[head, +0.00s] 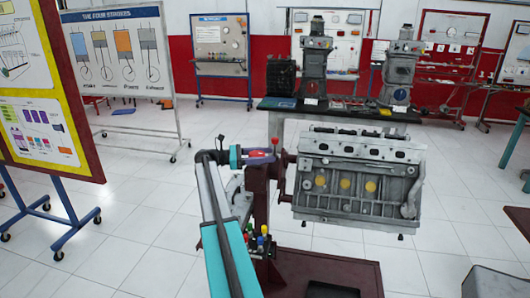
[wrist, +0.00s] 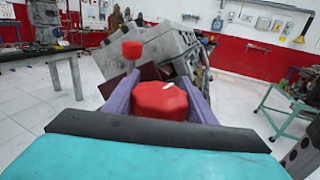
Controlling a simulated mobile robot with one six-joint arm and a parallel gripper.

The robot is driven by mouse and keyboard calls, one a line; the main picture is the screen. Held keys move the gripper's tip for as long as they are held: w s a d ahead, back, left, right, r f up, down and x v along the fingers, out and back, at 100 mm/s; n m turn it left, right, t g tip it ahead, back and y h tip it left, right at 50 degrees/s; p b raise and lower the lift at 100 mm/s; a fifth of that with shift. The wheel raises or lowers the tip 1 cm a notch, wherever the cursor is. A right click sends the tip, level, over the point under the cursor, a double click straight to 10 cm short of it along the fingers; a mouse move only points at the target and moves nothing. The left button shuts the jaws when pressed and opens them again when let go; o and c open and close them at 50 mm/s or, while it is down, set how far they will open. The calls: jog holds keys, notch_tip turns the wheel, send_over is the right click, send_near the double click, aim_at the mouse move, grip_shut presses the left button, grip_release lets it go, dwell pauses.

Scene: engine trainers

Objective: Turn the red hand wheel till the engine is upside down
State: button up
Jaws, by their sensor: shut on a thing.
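The grey engine block (head: 355,180) hangs on the right side of a dark red stand (head: 268,195) in the head view, its long side facing me. In the wrist view the engine (wrist: 165,52) is behind the wheel and looks tilted. A red faceted part of the hand wheel (wrist: 160,102), with a small white mark, sits between the purple fingers of my gripper (wrist: 160,98), which is shut on it. A red knob (wrist: 132,50) stands up to its left. In the head view my gripper (head: 262,154) is at the stand's left side and largely hides the wheel.
A dark workbench (head: 350,116) with other engine parts stands behind the engine. A yellow-framed board (head: 45,100) and a four-strokes board (head: 122,62) stand at left. Small coloured knobs (head: 262,240) are low on the stand. The white tiled floor at left is partly clear.

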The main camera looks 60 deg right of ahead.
jog(key=shift+s+a+r+m+g+y+p, duration=0.1)
jog(key=shift+s+a+m+g+y+p, duration=0.05)
jog(key=shift+m+g+y+p, duration=0.7)
jog(key=shift+s+a+m+g+y+p, duration=0.1)
jog(key=shift+m+g+y+p, duration=0.2)
jog(key=shift+m+y, duration=0.6)
jog(key=shift+y, duration=0.35)
jog(key=o, duration=1)
jog(key=shift+a, duration=0.1)
jog(key=shift+o, duration=0.2)
